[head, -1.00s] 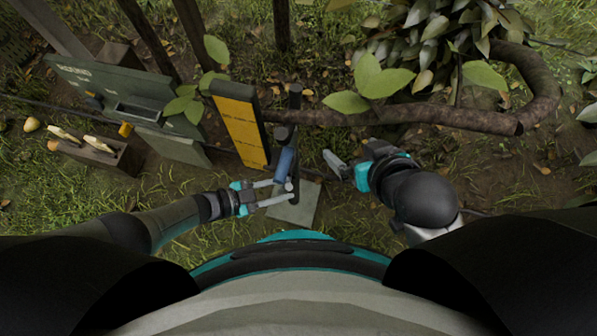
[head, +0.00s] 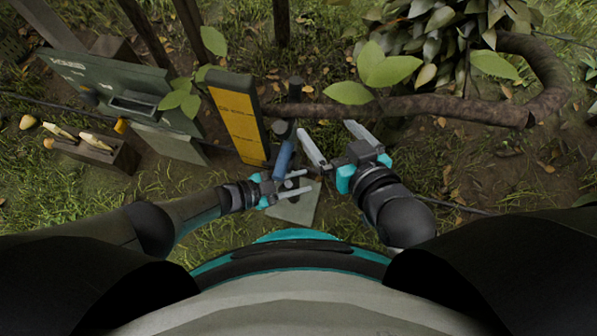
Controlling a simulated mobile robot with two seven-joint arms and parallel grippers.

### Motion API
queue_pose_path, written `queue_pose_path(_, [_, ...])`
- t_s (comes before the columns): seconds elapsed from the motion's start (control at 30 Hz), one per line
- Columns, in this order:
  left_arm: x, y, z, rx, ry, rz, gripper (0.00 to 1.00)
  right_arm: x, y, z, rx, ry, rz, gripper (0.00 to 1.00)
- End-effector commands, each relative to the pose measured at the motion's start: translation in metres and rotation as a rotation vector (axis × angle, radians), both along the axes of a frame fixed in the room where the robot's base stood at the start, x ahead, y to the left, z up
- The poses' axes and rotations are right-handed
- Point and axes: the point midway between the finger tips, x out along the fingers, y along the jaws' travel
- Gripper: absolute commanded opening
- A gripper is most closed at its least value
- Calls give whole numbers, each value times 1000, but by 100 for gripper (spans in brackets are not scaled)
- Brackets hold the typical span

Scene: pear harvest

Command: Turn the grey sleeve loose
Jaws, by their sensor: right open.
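A blue cylinder (head: 284,158) stands tilted near the middle of the head view, with a dark grey sleeve-like piece (head: 282,131) at its upper end. My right gripper (head: 326,127) is open and empty, its two fingers spread wide just right of the blue cylinder. My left gripper (head: 308,180) is at the lower end of the blue cylinder. Its fingers are apart, with a small dark part showing between them. Whether they grip that part is unclear.
A yellow panel (head: 238,120) in a dark frame stands close left of the cylinder. A thick brown branch (head: 430,106) runs behind my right gripper. A green box (head: 130,100) and a wooden crate (head: 118,158) stand at the left. A pale slab (head: 296,211) lies below my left gripper.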

Motion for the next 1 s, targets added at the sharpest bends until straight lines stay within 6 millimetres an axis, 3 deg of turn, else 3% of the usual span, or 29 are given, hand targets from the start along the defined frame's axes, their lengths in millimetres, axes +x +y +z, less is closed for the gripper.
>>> queue_pose_path(0.17, [0,0,0,0,0,0,38,0,0,0,0,1,0,100])
queue_pose_path(0.5, [0,0,0,-1,0,0,0,0,0,0,0,1,0,100])
queue_pose_path(1.0, [-1,-1,1,8,-4,-1,0,-2,-1,-2,-10,23,2,100])
